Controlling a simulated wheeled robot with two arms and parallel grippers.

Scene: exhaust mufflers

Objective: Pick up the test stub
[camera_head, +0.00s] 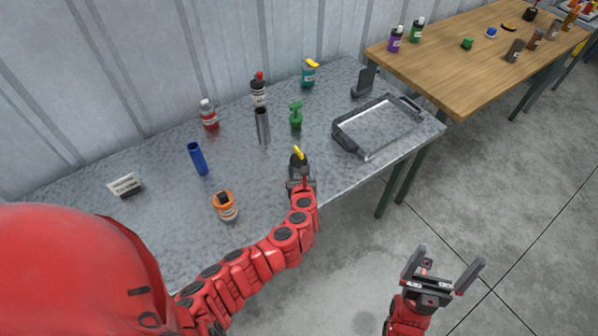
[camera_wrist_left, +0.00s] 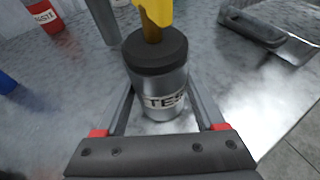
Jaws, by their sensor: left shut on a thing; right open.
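The test stub (camera_head: 298,158) is a silver cylinder with a black top, a yellow piece above it and a white label partly reading "TES". It is near the front edge of the grey metal table (camera_head: 165,225). My left gripper (camera_head: 299,178) is shut on it; in the left wrist view the stub (camera_wrist_left: 160,88) is between the two fingers. Whether its base touches the table is hidden. My right gripper (camera_head: 440,268) is open and empty over the floor, in front of the tables.
Behind the stub stand a green item (camera_head: 296,116), a grey tube (camera_head: 262,126) and several bottles. An orange jar (camera_head: 225,206) and blue tube (camera_head: 198,158) are to the left. A grey tray (camera_head: 344,143) lies right. A wooden table (camera_head: 465,75) stands beyond.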

